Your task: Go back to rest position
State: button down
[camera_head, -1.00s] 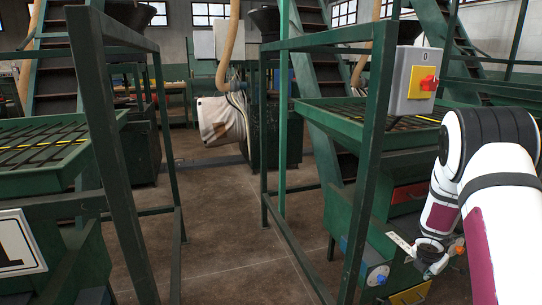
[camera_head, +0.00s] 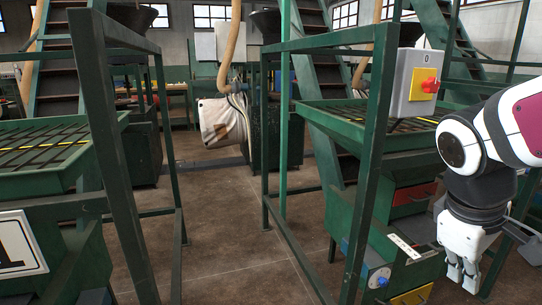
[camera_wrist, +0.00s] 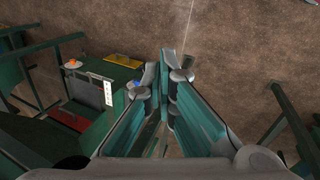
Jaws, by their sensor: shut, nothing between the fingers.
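My gripper (camera_head: 463,277) hangs at the lower right of the head view, fingers pointing down. It is shut and empty, to the right of the green machine's front. In the wrist view my gripper (camera_wrist: 166,70) points down over the brown floor. The green machine (camera_head: 408,215) has a blue round knob (camera_head: 378,278) low on its front and a red panel (camera_head: 414,194) higher up. A grey switch box (camera_head: 413,92) with a red rotary switch (camera_head: 430,85) on a yellow plate is mounted on the green frame, to the left of my arm.
Green frame posts (camera_head: 369,165) stand close to the left of my arm. Another green machine (camera_head: 45,170) is at the left. A whitish bag (camera_head: 222,121) hangs in the middle background. The brown floor (camera_head: 225,225) between the frames is clear.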

jog(key=s+a+m+g+y, duration=0.1)
jog(key=s+a+m+y, duration=0.1)
jog(key=s+a, duration=0.55)
jog(key=s+a+m+y, duration=0.2)
jog(key=s+a+m, duration=0.15)
jog(key=s, duration=0.65)
notch_tip(320, 180, up, 26)
jog(key=t+p, duration=0.3)
jog(key=p, duration=2.2)
jog(key=shift+a+n+t, duration=0.15)
jog(key=shift+n+t, duration=0.2)
jog(key=shift+t, duration=0.05)
jog(key=shift+w+r, duration=0.1)
